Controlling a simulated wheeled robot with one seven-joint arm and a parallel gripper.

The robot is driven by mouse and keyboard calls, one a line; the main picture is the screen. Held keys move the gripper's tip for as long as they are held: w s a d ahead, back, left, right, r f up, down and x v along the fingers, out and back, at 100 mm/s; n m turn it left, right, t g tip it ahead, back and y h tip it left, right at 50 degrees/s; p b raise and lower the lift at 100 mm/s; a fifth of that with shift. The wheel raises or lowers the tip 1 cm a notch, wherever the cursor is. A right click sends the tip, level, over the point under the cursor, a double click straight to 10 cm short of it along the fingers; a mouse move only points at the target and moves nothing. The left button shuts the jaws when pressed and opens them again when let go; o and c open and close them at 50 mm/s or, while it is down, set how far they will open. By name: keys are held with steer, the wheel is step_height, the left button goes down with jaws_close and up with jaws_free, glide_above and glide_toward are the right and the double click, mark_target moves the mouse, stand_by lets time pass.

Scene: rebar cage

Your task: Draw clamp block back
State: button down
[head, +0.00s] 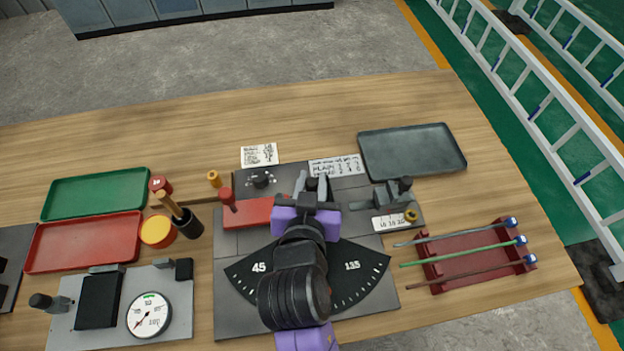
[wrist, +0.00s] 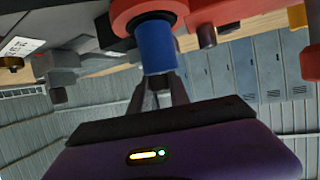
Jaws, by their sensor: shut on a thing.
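My gripper (head: 316,190) is over the middle of the bending fixture, above its black angle dial (head: 365,265). In the wrist view my gripper (wrist: 158,85) is shut on a blue cylindrical grip (wrist: 157,50), which stands below a red ring (wrist: 150,12). The head view hides this grip behind my gripper. A dark grey block assembly (head: 388,193), possibly the clamp block, sits on the fixture's right with a white scale and a yellow knob (head: 411,215). It also shows at the left of the wrist view (wrist: 65,60), apart from my fingers.
A red arm with an upright red handle (head: 228,197) lies left of my gripper. A red rack (head: 475,267) with several rods is at the right. A grey tray (head: 412,152) stands behind it. A dial gauge (head: 149,315) and trays occupy the left. The back of the table is mostly clear.

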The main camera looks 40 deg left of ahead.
stand_by(0.8)
steer(key=shift+w+a, duration=0.3)
steer(key=shift+a, duration=0.1)
steer(key=shift+r, duration=0.1)
steer(key=c, duration=1.2)
jaws_free()
steer(key=shift+a, duration=0.1)
